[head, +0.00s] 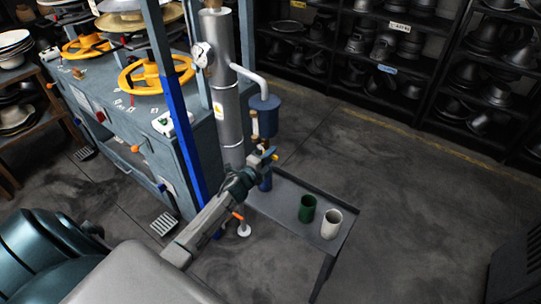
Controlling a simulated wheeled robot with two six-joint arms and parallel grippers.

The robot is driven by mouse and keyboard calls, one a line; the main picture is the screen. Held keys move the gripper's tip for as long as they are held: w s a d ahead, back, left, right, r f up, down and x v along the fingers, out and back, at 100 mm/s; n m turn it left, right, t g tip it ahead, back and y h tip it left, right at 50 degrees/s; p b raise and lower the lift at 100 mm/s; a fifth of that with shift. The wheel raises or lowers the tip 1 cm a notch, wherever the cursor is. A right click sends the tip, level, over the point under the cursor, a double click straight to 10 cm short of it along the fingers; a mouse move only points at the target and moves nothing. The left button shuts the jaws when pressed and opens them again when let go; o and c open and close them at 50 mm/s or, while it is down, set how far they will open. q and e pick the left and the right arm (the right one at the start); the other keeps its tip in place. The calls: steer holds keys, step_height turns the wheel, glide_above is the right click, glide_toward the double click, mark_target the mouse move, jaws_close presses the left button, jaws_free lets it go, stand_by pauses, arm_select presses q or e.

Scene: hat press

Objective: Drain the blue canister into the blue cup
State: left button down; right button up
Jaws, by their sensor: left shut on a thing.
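The blue canister (264,117) hangs from a pale bent pipe beside the tall silver cylinder, with brass fittings under it. The blue cup (265,183) stands beneath the canister at the far left end of the small dark table, partly hidden by my arm. My left gripper (264,158) is just below the canister and above the blue cup. It is shut at the drain valve's handle (270,153), a small blue part that my fingers largely cover. I cannot see any liquid or into the cup. My right gripper is out of view.
A green cup (307,208) and a white cup (331,223) stand on the small dark table (290,188), right of the blue cup. The press (150,130) with yellow handwheels is at left. Hat shelves line the back.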

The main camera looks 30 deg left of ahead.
arm_select(q)
steer(key=c, duration=1.4)
jaws_free()
steer(key=shift+o, duration=0.2)
steer(key=shift+s, duration=0.1)
steer(key=s+b, duration=0.7)
steer(key=s, duration=0.3)
steer(key=shift+s+a, duration=0.35)
steer(key=shift+a, duration=0.1)
